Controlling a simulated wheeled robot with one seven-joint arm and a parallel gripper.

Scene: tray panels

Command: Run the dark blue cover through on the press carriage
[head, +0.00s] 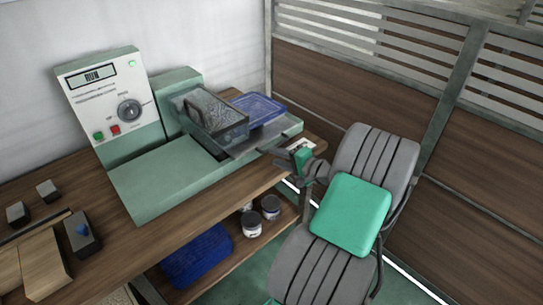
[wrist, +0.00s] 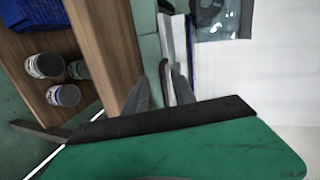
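The dark blue cover (head: 257,108) lies on the press carriage (head: 262,142), right of a clear grey box-like press part (head: 212,118) with a black handle; the press part hides some of its left side. The carriage juts from the green machine (head: 155,180). My gripper (head: 283,153) is at the carriage's near right end. In the wrist view my gripper's (wrist: 161,74) two dark fingers stand apart, with a grey upright bar (wrist: 166,78) between them. Gaps show beside the bar, so they look open around it. Contact is not clear.
The control panel (head: 106,98) reads RUN with a green lamp lit. Dark blocks (head: 82,238) sit on the bench (head: 190,225) at left. Below, a shelf holds a blue bin (head: 197,255) and several jars (head: 252,224). A slatted wall (head: 360,90) stands behind my arm.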

